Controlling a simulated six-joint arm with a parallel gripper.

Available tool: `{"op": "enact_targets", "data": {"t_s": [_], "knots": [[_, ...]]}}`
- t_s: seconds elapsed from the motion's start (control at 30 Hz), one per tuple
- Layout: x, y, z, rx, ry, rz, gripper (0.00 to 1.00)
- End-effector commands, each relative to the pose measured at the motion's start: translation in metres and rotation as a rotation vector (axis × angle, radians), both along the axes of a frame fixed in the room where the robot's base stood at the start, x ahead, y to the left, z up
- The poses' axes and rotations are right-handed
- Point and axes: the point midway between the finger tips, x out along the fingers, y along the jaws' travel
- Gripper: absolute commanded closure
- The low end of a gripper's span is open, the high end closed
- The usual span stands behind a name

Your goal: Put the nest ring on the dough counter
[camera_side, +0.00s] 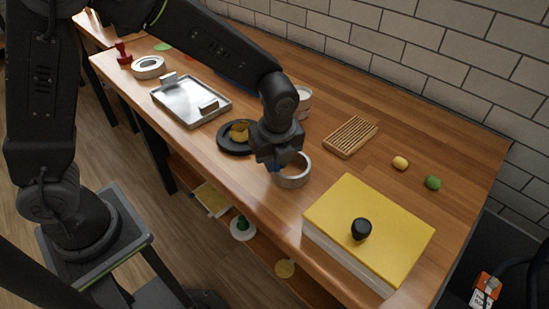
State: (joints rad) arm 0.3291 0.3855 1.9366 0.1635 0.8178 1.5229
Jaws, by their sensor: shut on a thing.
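A round silver-grey ring (294,179), open in the middle, is at my gripper (277,166), over the front part of the wooden counter (335,177). My gripper points down and is shut on the ring's left side. The gripper covers that side of the ring. I cannot tell whether the ring's bottom touches the wood. I take this ring as the nest ring and the long wooden top as the dough counter.
A black plate (224,145) with a yellow piece is left of my gripper. A yellow-topped block (385,218) with a black knob (361,229) stands at right. A metal tray (185,104), white ring (149,72), slatted board (350,136) and small balls are around. Tiled wall behind.

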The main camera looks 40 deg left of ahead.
Motion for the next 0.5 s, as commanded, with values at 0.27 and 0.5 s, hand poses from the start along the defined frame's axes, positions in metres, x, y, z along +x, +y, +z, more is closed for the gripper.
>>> {"op": "enact_targets", "data": {"t_s": [0.27,0.5], "knots": [[0.0006,0.0,-0.0004,-0.001,-0.003,0.001,1.0],[0.0003,0.0002,-0.0037,0.0,-0.001,0.0,0.73]]}}
